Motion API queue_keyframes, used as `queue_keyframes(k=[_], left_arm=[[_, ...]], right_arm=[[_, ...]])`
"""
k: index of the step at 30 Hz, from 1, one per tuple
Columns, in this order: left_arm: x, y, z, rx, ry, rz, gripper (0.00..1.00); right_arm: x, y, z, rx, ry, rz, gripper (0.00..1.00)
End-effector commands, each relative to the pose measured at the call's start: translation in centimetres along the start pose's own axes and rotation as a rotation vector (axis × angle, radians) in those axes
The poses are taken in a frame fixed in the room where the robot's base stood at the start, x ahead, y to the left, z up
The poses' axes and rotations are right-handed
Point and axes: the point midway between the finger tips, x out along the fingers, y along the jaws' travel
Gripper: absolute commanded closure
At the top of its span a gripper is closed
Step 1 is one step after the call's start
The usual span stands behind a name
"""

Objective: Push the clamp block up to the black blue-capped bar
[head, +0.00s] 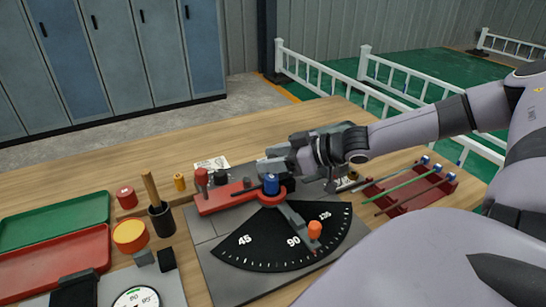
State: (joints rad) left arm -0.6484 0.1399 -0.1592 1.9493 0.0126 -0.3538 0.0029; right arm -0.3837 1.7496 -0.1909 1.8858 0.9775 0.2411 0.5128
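My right gripper (274,166) reaches in from the right over the back of the bending fixture, just behind its blue-topped centre pin (271,184). Grey block-like parts show at its tip; I cannot tell finger from clamp block there, nor whether it is open or shut. A red bed (222,202) runs left from the pin, with a thin dark bar (243,191) along it. Whether that bar has a blue cap is unclear. The clamp block cannot be clearly picked out and may be hidden by the gripper. My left gripper is out of view.
The black angle scale (258,247) and orange-knobbed lever (314,230) lie in front. A red rack (437,190) at right holds blue-capped bars.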

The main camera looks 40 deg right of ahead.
Motion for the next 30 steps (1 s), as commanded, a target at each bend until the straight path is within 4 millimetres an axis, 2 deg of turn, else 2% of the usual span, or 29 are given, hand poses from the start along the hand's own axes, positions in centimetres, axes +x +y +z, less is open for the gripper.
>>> queue_keyframes(k=[10, 19, 28, 30], left_arm=[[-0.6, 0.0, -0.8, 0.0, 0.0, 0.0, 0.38], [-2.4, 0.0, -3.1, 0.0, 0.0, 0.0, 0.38], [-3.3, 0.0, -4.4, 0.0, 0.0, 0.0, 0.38], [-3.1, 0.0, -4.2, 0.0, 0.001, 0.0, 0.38]], right_arm=[[-0.7, 0.1, -0.4, 0.0, 0.002, 0.003, 0.48], [-2.7, 0.1, -0.7, 0.0, 0.004, 0.001, 0.48], [-5.1, 0.1, -0.4, -0.001, 0.001, 0.003, 0.48], [-5.6, 0.0, 0.0, -0.004, -0.002, -0.001, 0.48]])
